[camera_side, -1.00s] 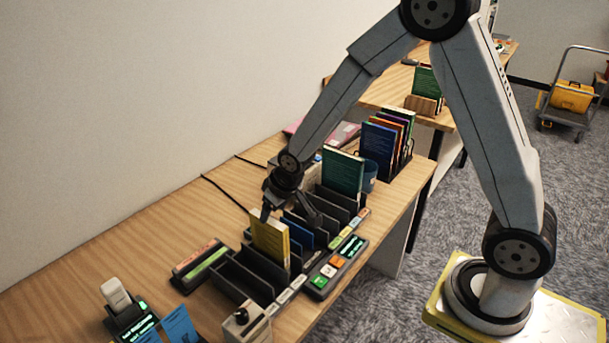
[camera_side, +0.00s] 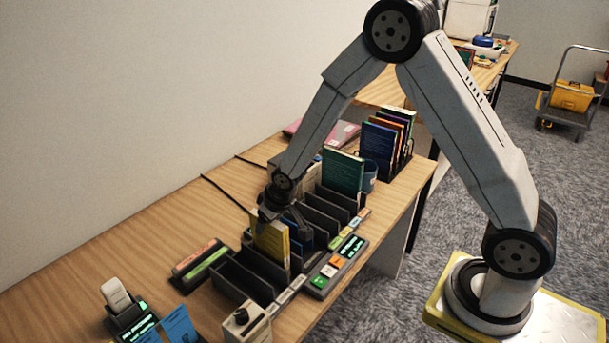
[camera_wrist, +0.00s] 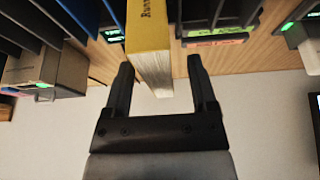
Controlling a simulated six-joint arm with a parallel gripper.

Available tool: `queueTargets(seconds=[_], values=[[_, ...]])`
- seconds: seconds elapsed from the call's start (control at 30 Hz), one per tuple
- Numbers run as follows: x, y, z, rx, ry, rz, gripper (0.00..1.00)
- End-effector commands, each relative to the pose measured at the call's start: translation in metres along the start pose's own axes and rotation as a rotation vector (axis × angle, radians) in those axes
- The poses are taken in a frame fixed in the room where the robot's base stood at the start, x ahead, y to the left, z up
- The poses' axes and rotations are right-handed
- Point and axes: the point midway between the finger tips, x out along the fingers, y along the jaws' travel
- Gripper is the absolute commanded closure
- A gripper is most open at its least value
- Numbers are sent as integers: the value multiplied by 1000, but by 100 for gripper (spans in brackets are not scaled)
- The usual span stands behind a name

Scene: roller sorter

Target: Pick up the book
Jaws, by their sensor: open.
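The yellow book (camera_side: 269,240) stands upright in a slot of the dark divided sorter rack (camera_side: 240,278). In the wrist view the book (camera_wrist: 148,45) shows its lettered spine and pale page edges, and its end reaches between my fingers. My gripper (camera_side: 276,222) is at the book's top in the side view. In the wrist view my gripper (camera_wrist: 158,75) is open, with one finger on each side of the book and visible gaps. The fingers partly hide the book's upper part in the side view.
A blue book (camera_side: 300,237) sits in the rack close behind the yellow one. A green book (camera_side: 342,172) stands farther back, near a blue mug (camera_side: 369,177) and a holder of several books (camera_side: 384,140). A button panel (camera_side: 335,266) lies along the rack's front.

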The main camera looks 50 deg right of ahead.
Motion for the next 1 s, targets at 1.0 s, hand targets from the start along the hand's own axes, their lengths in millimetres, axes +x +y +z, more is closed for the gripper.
queueTargets(seconds=[1.0], values=[[9, 0, 1, 0, -1, -1, 26]])
